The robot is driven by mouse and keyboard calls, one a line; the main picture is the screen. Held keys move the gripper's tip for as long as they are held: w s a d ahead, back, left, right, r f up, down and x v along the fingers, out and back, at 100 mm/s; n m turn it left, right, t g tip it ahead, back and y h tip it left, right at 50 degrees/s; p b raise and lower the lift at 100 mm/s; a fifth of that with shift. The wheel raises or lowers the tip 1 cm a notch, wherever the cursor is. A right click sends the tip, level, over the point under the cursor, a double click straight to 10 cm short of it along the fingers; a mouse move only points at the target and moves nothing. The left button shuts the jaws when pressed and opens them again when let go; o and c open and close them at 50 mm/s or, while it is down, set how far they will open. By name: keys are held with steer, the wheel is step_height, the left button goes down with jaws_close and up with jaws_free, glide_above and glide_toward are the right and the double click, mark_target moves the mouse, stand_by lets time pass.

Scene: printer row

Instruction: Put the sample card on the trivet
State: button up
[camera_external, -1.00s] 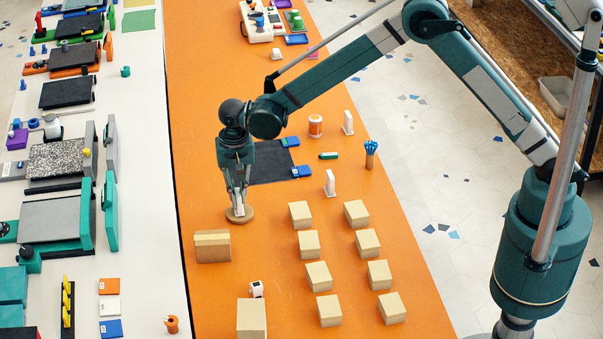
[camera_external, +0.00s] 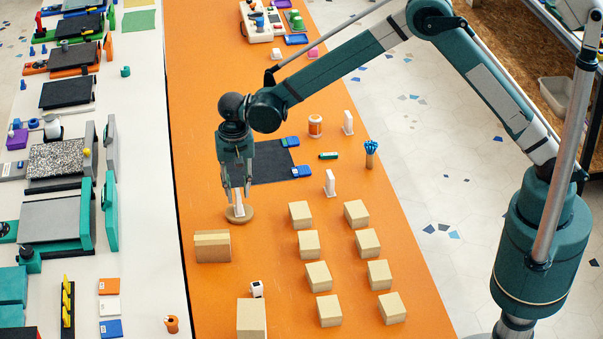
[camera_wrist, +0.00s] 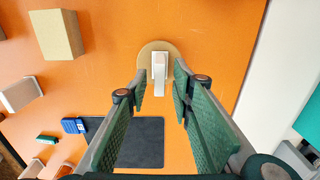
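The sample card (camera_external: 239,210), a small white upright piece, stands on the trivet (camera_external: 247,218), a round tan disc on the orange table. In the wrist view the card (camera_wrist: 159,66) sits within the outline of the trivet (camera_wrist: 145,51), near its middle. My gripper (camera_external: 237,194) is just above it, pointing down. Its fingers are spread apart; in the wrist view the gripper (camera_wrist: 161,86) shows clear gaps on both sides of the card, with nothing held between the fingers. The card's underside is hidden.
A cardboard box (camera_external: 212,247) stands just in front of the trivet. Several tan boxes (camera_external: 301,214) stand in two rows to the right. A dark mat (camera_external: 268,160) with blue clips lies behind. Another white upright piece (camera_external: 330,183) stands to the right.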

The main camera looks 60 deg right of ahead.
mark_target(238, 193)
step_height(238, 193, up, 10)
stand_by(0.5)
steer(key=shift+f, duration=0.1)
stand_by(0.4)
steer(key=s+d+r+n+t, duration=0.2)
steer(key=s+d+r, duration=0.7)
steer(key=d+r, duration=0.25)
steer(key=s+d+r+n+t, duration=0.1)
steer(key=s+d+r+n, duration=0.1)
steer(key=s+d+r, duration=0.9)
steer(key=s+d+f+n+t, duration=0.2)
steer(key=s+d, duration=0.6)
steer(key=s, duration=0.4)
steer(key=s+d+f+n+t, duration=0.2)
steer(key=s+d, duration=0.5)
steer(key=s, duration=0.6)
steer(key=shift+s+d+n, duration=0.15)
steer(key=shift+d+n, duration=0.25)
steer(key=shift+n, duration=0.1)
